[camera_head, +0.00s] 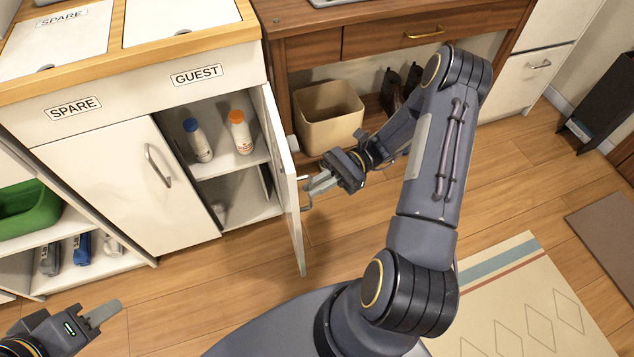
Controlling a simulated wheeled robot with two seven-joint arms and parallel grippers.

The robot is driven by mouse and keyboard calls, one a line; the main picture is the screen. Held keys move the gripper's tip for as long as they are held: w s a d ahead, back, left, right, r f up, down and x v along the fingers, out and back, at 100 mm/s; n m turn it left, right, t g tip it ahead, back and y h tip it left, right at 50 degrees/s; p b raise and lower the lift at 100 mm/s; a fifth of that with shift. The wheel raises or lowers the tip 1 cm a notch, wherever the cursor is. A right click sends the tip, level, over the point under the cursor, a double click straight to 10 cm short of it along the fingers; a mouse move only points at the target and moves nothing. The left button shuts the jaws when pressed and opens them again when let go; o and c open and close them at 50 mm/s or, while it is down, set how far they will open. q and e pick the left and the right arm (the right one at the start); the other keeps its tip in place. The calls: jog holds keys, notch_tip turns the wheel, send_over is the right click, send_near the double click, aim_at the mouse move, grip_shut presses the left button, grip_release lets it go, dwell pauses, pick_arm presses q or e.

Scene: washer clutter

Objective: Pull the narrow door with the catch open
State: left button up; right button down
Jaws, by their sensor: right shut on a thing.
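The narrow door (286,190) stands swung out from the cabinet under the GUEST label (196,74), seen nearly edge-on. Its metal handle (306,207) is on the outer face, at the right. My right gripper (310,187) is shut on this handle, its fingers partly overlapping it. A small pale block (292,143) shows at the door's outer face; I cannot tell whether it is the catch. My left gripper (103,313) is at the lower left over the floor, away from the door; its finger gap cannot be made out.
Inside the open cabinet, an orange-capped bottle (240,135) and a blue-capped bottle (198,143) stand on the shelf. A beige bin (328,118) stands behind the door to the right. The wider SPARE door (110,180) is shut. Floor in front is clear.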

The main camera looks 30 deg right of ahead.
jog(key=shift+w+d+r, duration=0.15)
jog(key=shift+w, duration=0.2)
jog(key=c, duration=1.5)
grip_release()
jog(key=d, duration=0.7)
jog(key=shift+w+d, duration=0.3)
jog(key=shift+d, duration=0.05)
